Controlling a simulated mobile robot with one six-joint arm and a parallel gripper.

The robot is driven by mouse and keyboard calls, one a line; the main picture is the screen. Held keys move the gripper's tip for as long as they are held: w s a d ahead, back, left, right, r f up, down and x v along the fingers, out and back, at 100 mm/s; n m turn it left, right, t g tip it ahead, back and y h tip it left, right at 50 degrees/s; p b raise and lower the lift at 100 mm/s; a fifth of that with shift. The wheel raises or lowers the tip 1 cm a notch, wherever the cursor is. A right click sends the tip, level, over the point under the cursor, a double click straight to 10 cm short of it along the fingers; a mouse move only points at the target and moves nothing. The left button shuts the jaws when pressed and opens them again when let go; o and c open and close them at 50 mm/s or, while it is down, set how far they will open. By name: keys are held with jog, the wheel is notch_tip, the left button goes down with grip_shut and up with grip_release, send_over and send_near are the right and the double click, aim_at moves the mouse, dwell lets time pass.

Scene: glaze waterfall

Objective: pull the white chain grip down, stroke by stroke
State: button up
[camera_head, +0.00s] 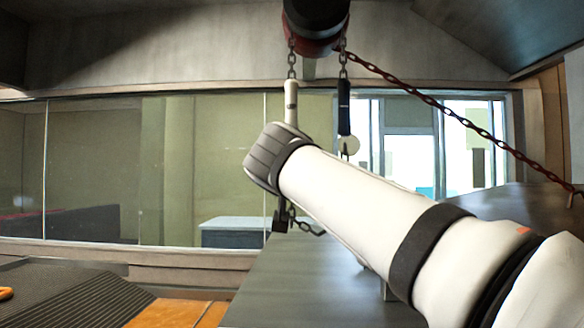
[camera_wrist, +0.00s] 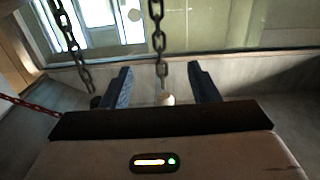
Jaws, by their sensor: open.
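The white chain grip (camera_head: 291,100) hangs upright from a dark chain below the hoist (camera_head: 316,28) in the head view; its lower end is hidden behind my arm. A dark blue grip (camera_head: 344,112) hangs on another chain to its right, with a pale round tag below it. In the wrist view my gripper (camera_wrist: 160,68) is open, with a dark finger on each side of a chain (camera_wrist: 159,35). A small part of the white grip (camera_wrist: 167,99) shows between the fingers, apart from both; the gripper body hides the rest.
A red chain (camera_head: 440,107) slants from the hoist down to the right. Glass windows (camera_head: 200,170) stand behind. A second dark chain (camera_wrist: 72,40) hangs left of my gripper.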

jog(key=p, duration=1.3)
send_near(291, 108)
jog(key=w, duration=0.3)
jog(key=w+p, duration=0.1)
jog(key=w, duration=0.6)
jog(key=shift+w+d+p, duration=0.2)
jog(key=shift+p, duration=0.2)
jog(key=shift+w+r, duration=0.1)
jog(key=shift+w, duration=0.5)
jog(key=shift+c, duration=0.4)
grip_shut()
